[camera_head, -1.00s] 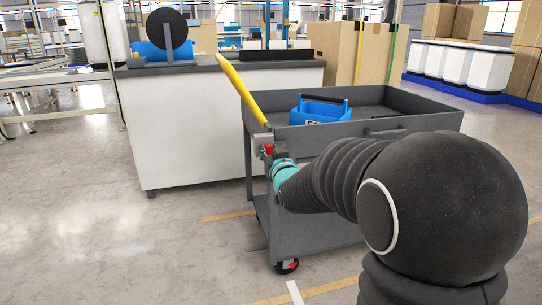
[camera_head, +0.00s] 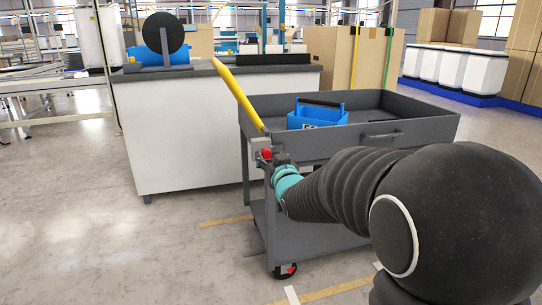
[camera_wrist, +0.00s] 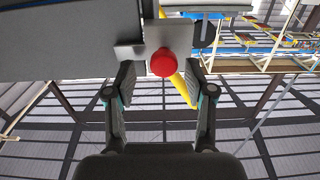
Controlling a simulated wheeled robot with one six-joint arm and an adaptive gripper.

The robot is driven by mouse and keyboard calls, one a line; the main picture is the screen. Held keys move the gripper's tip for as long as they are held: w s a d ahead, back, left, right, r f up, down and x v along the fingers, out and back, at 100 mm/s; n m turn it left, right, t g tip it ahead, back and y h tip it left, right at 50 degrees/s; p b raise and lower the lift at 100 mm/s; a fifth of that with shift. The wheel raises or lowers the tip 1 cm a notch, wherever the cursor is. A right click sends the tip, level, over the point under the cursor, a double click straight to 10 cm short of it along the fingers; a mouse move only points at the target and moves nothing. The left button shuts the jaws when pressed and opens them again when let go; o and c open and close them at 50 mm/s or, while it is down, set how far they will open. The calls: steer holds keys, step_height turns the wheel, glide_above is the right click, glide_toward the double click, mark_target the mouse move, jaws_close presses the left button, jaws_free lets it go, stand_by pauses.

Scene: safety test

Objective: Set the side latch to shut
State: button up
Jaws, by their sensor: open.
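The side latch is a grey metal plate (camera_wrist: 166,36) with a round red knob (camera_wrist: 163,62) on the near left corner of a grey cart (camera_head: 363,136). The red knob also shows in the head view (camera_head: 266,154), by the lower end of a yellow bar (camera_head: 238,95). My gripper (camera_wrist: 160,82) is open, with one finger on each side of the knob in the wrist view. I cannot tell whether either finger touches it. In the head view my gripper is mostly hidden behind my arm, beside the knob.
A blue tote (camera_head: 318,115) sits in the cart's top tray. A white-sided workbench (camera_head: 190,125) with a dark top stands behind and left of the cart. Cardboard boxes (camera_head: 335,55) are behind. Floor at the left is clear.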

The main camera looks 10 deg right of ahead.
steer(key=s+d, duration=0.1)
steer(key=s, duration=0.9)
steer(key=shift+s, duration=0.25)
steer(key=s+d+f+g+h, duration=0.25)
steer(key=f+g, duration=0.25)
steer(key=f, duration=0.5)
steer(key=s+f+m+g+p, duration=0.1)
steer(key=s+f+g+p, duration=0.1)
steer(key=s+g, duration=0.45)
steer(key=s+a+r+p, duration=0.1)
steer(key=s+r+p, duration=0.2)
steer(key=s, duration=0.6)
steer(key=s+a+r+p, duration=0.1)
steer(key=s+r+p, duration=0.3)
steer(key=s+r, duration=0.4)
steer(key=shift+s+a+r+g+y, duration=0.15)
steer(key=shift+s+a+g+y, duration=0.25)
steer(key=shift+s, duration=0.55)
